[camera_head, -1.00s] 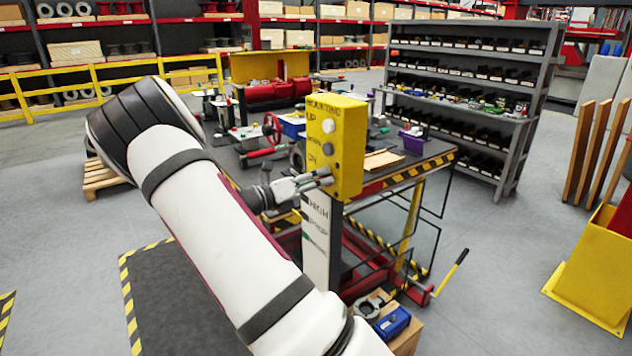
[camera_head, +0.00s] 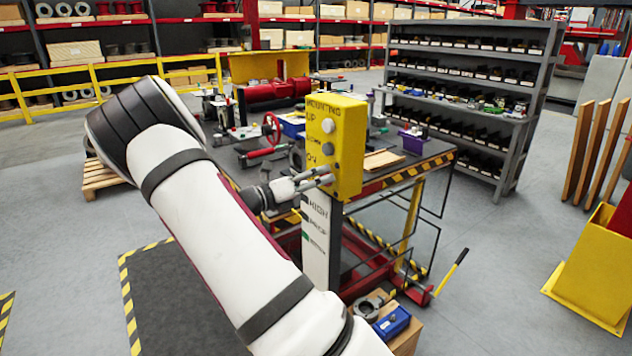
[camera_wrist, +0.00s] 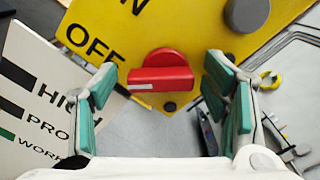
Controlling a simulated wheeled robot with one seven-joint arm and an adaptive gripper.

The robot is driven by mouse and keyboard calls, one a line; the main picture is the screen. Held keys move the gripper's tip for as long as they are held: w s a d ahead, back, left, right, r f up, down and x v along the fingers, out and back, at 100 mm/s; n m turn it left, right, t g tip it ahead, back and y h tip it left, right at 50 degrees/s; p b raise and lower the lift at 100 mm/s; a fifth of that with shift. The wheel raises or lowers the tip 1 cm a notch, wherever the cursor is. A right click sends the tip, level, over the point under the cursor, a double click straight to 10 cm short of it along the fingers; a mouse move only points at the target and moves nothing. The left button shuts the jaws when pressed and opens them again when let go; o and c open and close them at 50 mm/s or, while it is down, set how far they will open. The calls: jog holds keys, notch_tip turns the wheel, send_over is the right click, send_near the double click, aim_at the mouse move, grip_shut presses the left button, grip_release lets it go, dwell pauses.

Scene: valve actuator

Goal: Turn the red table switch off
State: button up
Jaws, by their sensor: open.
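The red switch (camera_wrist: 162,76) is a rotary knob with a raised bar and a small white mark at its left end. It sits on the lower part of the yellow control box (camera_head: 351,130), next to the lettering OFF in the wrist view. In the head view my gripper hides the knob. My gripper (camera_wrist: 164,108) is open, with one green-padded finger on each side below the knob in the wrist view. The knob lies between and just beyond the fingertips; contact is not visible. In the head view my gripper (camera_head: 326,175) is at the box's lower front.
A grey round button (camera_wrist: 246,14) is on the box above right of the knob. A white sign post (camera_head: 317,240) stands below the box. The workbench (camera_head: 437,160) with striped edges is behind it. A blue item (camera_head: 392,323) lies on the floor box at right.

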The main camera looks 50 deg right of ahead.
jog(key=v, duration=1.2)
jog(key=shift+r, duration=0.1)
